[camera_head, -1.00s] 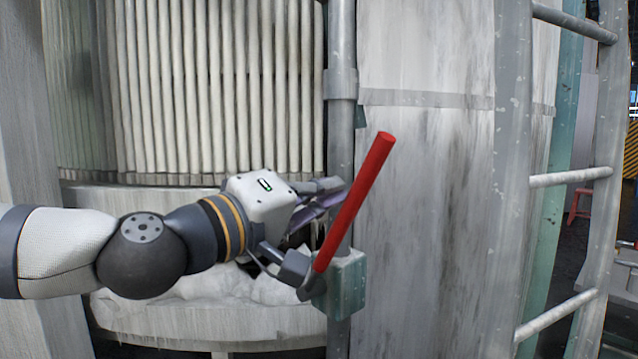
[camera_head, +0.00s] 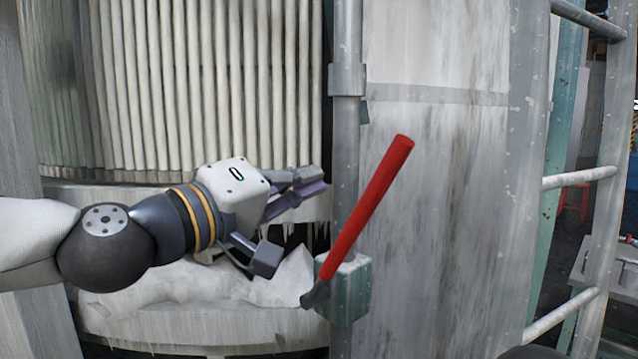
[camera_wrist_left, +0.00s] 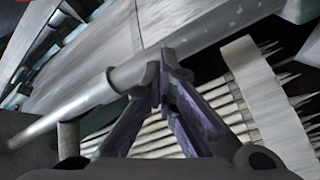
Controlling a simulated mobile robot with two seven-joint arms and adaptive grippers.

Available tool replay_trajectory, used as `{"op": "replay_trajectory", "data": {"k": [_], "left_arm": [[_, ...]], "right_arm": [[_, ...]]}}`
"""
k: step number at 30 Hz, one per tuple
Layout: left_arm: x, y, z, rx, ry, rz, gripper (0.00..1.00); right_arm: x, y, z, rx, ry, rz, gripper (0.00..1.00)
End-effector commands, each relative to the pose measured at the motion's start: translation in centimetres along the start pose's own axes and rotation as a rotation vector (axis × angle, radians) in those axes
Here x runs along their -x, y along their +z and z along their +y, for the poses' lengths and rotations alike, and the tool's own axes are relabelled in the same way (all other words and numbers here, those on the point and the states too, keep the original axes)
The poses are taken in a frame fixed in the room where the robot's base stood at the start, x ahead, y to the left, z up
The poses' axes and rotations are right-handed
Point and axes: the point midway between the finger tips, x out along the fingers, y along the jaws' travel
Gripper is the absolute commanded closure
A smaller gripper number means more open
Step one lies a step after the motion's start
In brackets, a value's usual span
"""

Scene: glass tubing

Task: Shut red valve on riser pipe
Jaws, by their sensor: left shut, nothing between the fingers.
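The red valve lever (camera_head: 368,205) slants up and to the right in the head view. Its dark lower end meets a pale green valve body (camera_head: 348,292) on the grey vertical riser pipe (camera_head: 345,130). My left gripper (camera_head: 322,187) is left of the lever, beside the pipe, apart from the lever. Its purple-lined fingers are shut and empty. In the wrist view the left fingertips (camera_wrist_left: 161,75) meet in front of a grey pipe (camera_wrist_left: 75,112) with a collar. A small red patch shows at that view's top left corner; I cannot tell what it is. My right gripper is not in view.
An ice-covered ledge (camera_head: 200,300) and ribbed white columns (camera_head: 200,90) stand behind my left arm. A stained pale wall panel (camera_head: 450,200) is right of the pipe. A grey ladder (camera_head: 530,180) stands farther right, with a red stool (camera_head: 574,200) beyond.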

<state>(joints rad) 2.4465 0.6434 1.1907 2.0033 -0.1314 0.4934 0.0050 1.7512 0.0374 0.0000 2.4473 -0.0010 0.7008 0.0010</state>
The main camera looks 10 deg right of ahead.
Motion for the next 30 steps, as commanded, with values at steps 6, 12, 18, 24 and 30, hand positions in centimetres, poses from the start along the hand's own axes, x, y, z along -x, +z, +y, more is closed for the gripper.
{"op": "replay_trajectory", "data": {"k": [6,12,18,24,30], "left_arm": [[5.0,0.0,-0.1,0.002,0.0,0.001,1.0],[7.3,0.0,-0.2,0.001,0.0,0.0,1.0],[7.6,0.0,-0.2,0.002,0.0,0.001,1.0],[7.5,0.4,-0.7,0.006,-0.011,-0.007,1.0],[7.8,9.8,-10.9,0.083,-0.244,-0.19,1.0]], "right_arm": [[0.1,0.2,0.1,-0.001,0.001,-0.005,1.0],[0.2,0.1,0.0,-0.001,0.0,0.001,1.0],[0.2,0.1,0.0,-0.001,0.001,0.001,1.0],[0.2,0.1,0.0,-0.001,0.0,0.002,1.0],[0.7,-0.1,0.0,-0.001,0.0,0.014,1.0]]}}
